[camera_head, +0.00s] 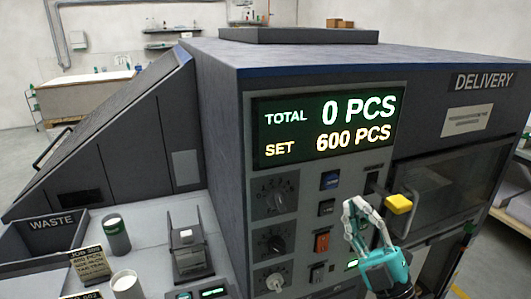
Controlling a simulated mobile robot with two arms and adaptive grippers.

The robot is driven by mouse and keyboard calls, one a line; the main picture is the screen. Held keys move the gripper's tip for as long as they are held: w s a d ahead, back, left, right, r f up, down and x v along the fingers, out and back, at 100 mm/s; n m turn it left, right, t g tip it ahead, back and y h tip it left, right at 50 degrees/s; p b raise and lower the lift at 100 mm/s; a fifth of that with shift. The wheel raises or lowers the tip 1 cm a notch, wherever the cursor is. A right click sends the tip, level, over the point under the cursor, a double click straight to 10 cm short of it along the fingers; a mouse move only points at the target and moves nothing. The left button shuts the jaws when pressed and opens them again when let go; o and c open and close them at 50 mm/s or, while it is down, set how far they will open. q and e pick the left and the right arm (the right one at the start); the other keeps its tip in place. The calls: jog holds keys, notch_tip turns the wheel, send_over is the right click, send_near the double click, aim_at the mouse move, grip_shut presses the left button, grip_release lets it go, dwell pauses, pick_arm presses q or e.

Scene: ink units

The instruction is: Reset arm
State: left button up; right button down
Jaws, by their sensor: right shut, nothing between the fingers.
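My right gripper (366,222), teal with pale fingers, is in front of the control panel (290,195) at the lower right in the head view. It is shut and empty. A yellow knob or button (399,203) shows just right of its fingers; I cannot tell whether they touch. The panel's display (328,127) reads TOTAL 0 PCS and SET 600 PCS. Below it are round dials (275,195), blue buttons (330,180) and an orange-red switch (322,242). My left gripper is not in view.
The grey machine fills the middle, with a DELIVERY door (445,190) at right. At lower left are a WASTE bin (50,225), white-topped containers (116,235), a small dark device (190,245) and a job card (88,262). A bench (85,95) stands behind left.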

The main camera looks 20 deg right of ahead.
notch_tip(320, 180, down, 24)
jog(key=m+g+h, duration=0.9)
jog(key=m+g, duration=0.3)
jog(key=s+a+f+m+g+y, duration=0.1)
jog(key=s+a+f+g, duration=0.4)
jog(key=s, duration=0.3)
jog(key=s+a+f+g+y, duration=0.1)
jog(key=s+a+f+g, duration=0.1)
jog(key=s+f+g, duration=0.5)
notch_tip(320, 180, down, 26)
jog(key=s, duration=0.3)
jog(key=s+d+f+g+b, duration=0.1)
jog(key=s+d+f, duration=0.1)
jog(key=s+f, duration=1.5)
jog(key=shift+s+d+f, duration=0.15)
jog(key=shift+d+f, duration=0.25)
jog(key=shift+f, duration=0.15)
